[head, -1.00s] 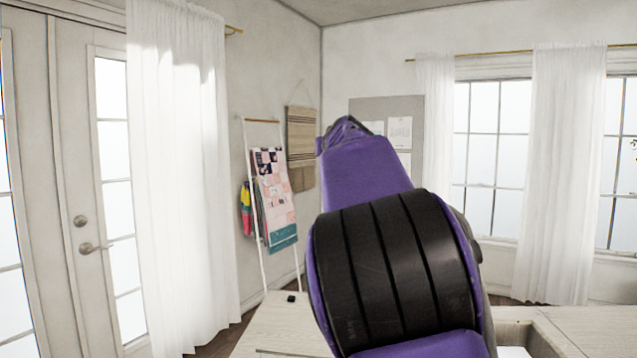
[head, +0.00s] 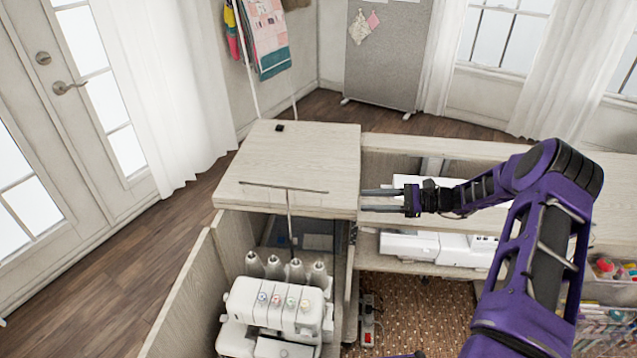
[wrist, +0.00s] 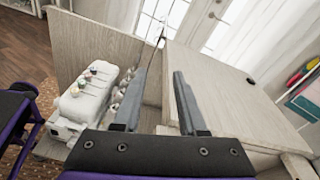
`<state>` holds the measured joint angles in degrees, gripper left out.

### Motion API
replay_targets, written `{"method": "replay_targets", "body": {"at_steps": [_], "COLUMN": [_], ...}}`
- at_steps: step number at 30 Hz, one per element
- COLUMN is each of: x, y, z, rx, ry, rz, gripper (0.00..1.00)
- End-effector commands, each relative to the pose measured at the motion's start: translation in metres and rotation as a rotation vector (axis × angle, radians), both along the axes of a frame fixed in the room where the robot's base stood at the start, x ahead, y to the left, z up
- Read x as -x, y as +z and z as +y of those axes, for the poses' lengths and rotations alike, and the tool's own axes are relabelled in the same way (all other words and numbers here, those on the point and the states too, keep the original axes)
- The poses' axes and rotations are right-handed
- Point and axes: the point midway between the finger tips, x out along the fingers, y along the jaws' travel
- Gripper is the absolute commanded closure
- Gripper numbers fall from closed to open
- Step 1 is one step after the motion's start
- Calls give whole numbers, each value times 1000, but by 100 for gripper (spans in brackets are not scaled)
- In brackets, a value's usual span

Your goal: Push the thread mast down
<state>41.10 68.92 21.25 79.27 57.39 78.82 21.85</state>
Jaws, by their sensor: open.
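The thread mast (head: 290,214) is a thin upright rod with a long crossbar on top. It rises behind the white serger (head: 275,312), and its crossbar stands in front of the cabinet top in the head view. In the wrist view the mast (wrist: 160,36) is a thin line beyond my fingers. My gripper (head: 363,200) is open and empty, to the right of the mast and apart from it, by the cabinet top's right edge. Its fingers (wrist: 162,98) point toward the mast side in the wrist view. The serger also shows at left there (wrist: 97,97).
The wooden cabinet top (head: 295,165) carries a small black object (head: 279,128). Several white thread cones (head: 296,270) stand behind the serger. A white sewing machine (head: 425,244) sits in the bay under my arm. A wooden panel (head: 185,300) bounds the serger on the left.

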Motion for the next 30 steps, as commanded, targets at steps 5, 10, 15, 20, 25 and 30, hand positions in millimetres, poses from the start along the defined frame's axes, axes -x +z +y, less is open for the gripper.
{"method": "replay_targets", "body": {"at_steps": [5,10,15,20,25,30], "x": [12,11,4,-4,-13,-21], "y": [13,15,15,15,15,14], "z": [-6,4,34,68,104,136], "rx": [-153,-171,-169,-167,-166,-164], "ry": [-14,-12,-9,-8,-9,-11], "rz": [54,61,60,60,59,59], "gripper": [59,59,59,59,59,59]}}
